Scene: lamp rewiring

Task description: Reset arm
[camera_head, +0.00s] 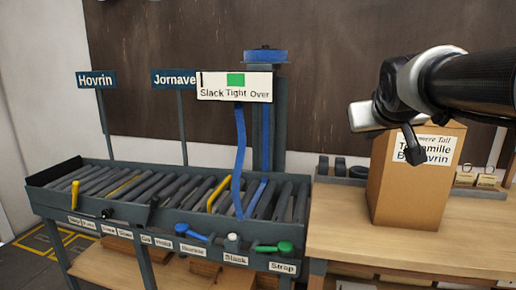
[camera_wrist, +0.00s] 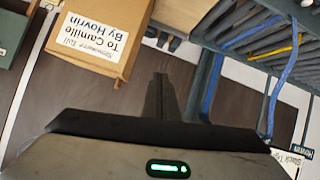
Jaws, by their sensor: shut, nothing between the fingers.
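My gripper (camera_head: 411,146) is raised at the right of the head view, in front of the upper part of a cardboard box. Its dark fingers are together and hold nothing. In the wrist view my gripper (camera_wrist: 158,95) shows as a narrow dark shape pointing away from the camera, with a green light on the housing below it. My arm reaches in from the right edge and hides part of the wall and the box's top.
The cardboard box (camera_head: 405,195) stands on a wooden bench (camera_head: 345,228); its label reads "To Camille By Hovrin" in the wrist view. A roller conveyor (camera_head: 130,200) with blue strap (camera_head: 239,150) stands left.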

